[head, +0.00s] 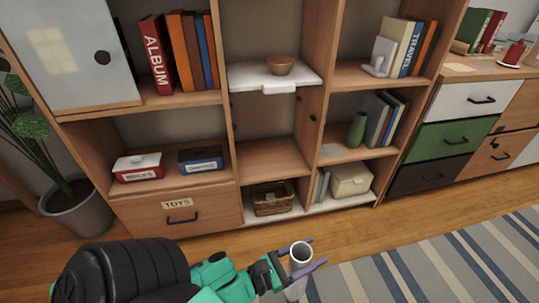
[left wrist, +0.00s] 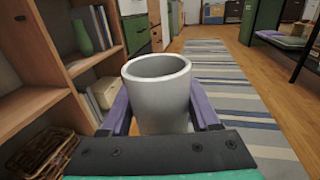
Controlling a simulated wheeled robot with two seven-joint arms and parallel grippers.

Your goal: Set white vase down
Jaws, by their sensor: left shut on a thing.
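The white vase (head: 301,254) is a pale, open-topped cylinder held upright in front of the shelf unit, above the floor. My left gripper (head: 303,262) comes in from the left at the bottom of the head view and is shut on the vase, with a purple finger on each side. In the left wrist view the vase (left wrist: 157,95) fills the middle, its rim open toward the camera, between the fingers of my left gripper (left wrist: 160,112). My right gripper is not in view.
The wooden shelf unit (head: 272,158) has an empty middle compartment. A brown bowl (head: 280,66) stands on a white shelf above it, and a wicker basket (head: 272,199) sits below. A green vase (head: 357,130) and books stand at right. A striped rug (head: 430,262) covers the floor.

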